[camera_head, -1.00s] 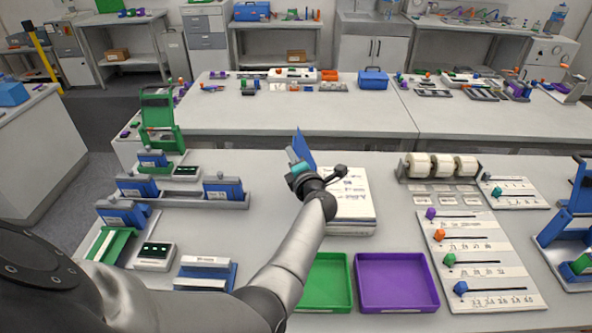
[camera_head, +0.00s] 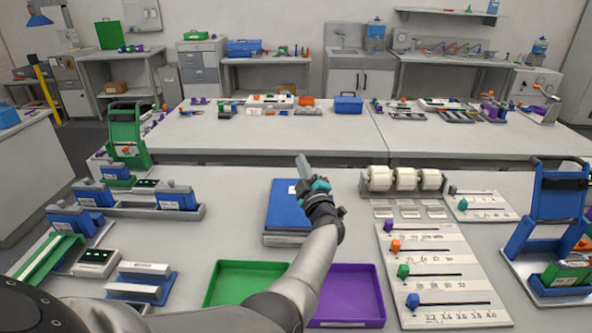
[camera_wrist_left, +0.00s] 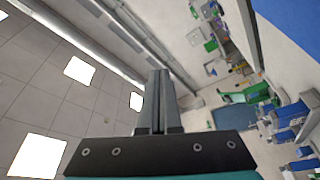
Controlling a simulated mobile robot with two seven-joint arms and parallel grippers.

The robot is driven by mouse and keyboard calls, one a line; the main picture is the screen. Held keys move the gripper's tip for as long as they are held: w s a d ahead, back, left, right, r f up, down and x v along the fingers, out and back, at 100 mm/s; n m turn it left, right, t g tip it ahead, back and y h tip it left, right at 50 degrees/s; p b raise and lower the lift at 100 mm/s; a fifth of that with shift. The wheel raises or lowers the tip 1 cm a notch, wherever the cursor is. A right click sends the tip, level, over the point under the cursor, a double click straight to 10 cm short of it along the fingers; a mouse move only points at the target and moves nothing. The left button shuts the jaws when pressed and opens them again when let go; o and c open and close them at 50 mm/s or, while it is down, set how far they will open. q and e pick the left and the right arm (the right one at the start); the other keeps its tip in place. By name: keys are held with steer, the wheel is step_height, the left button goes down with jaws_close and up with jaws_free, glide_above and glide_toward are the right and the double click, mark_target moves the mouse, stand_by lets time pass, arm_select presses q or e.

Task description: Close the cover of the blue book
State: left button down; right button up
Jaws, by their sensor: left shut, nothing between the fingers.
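The blue book (camera_head: 287,205) lies on the near table with its blue cover down flat over the white pages. Its page edges show at the front. My left gripper (camera_head: 302,162) is shut and empty above the book's right side, with its fingers pointing up and away from the table. My wrist hides part of the book's right side. In the left wrist view the shut fingers (camera_wrist_left: 158,100) point toward the wall and ceiling, and a blue surface at the top right corner looks like the book cover (camera_wrist_left: 297,22). My right gripper is in neither view.
A green tray (camera_head: 213,291) and a purple tray (camera_head: 381,300) stand in front of the book. A slider board (camera_head: 440,312) and white rolls (camera_head: 404,180) are to the right. Blue battery fixtures (camera_head: 203,211) stand to the left. Free table lies left of the book.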

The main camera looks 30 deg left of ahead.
arm_select(q)
steer(key=w+d+f+m+t+b, duration=0.1)
steer(key=f+m+b, duration=0.1)
steer(key=w+d+f+m+b, duration=0.1)
steer(key=d+f+m+b, duration=0.1)
steer(key=b, duration=0.1)
steer(key=w+d+f+m+t+h+b, duration=0.1)
steer(key=d+f+m+b, duration=0.1)
steer(key=b, duration=0.1)
steer(key=shift+w+d+f+m+t, duration=0.1)
steer(key=shift+d+f+m+t, duration=0.05)
steer(key=shift+f+m+t, duration=0.2)
steer(key=shift+w+d+f+m+b, duration=0.2)
steer(key=shift+d+f+m+b, duration=0.15)
steer(key=shift+f+m+b, duration=0.5)
steer(key=shift+w+d+t+b, duration=0.1)
steer(key=shift+t+b, duration=0.15)
steer(key=shift+b, duration=0.1)
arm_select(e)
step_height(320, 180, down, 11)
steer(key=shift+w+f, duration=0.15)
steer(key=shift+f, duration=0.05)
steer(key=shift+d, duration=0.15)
arm_select(q)
steer(key=shift+r, duration=0.1)
step_height(320, 180, up, 20)
steer(key=p, duration=0.8)
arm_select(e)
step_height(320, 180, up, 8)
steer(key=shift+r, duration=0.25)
